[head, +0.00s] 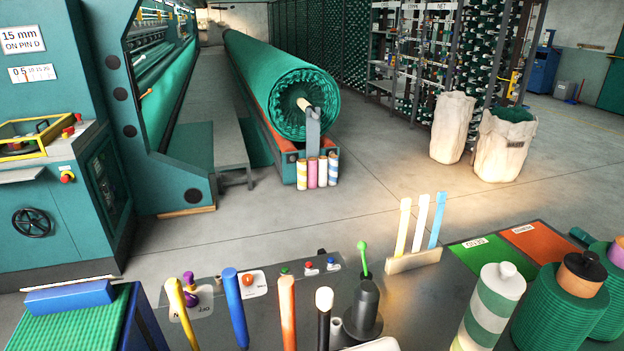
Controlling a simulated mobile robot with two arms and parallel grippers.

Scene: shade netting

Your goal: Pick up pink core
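Neither of my grippers is in view.
A dark bench (420,300) with upright rods, a green-and-white striped bottle (492,305) and green spools (560,308) fills the foreground. Teal machinery (60,190) stands at left, white sacks (506,147) at right. The grey floor (380,190) between is clear.

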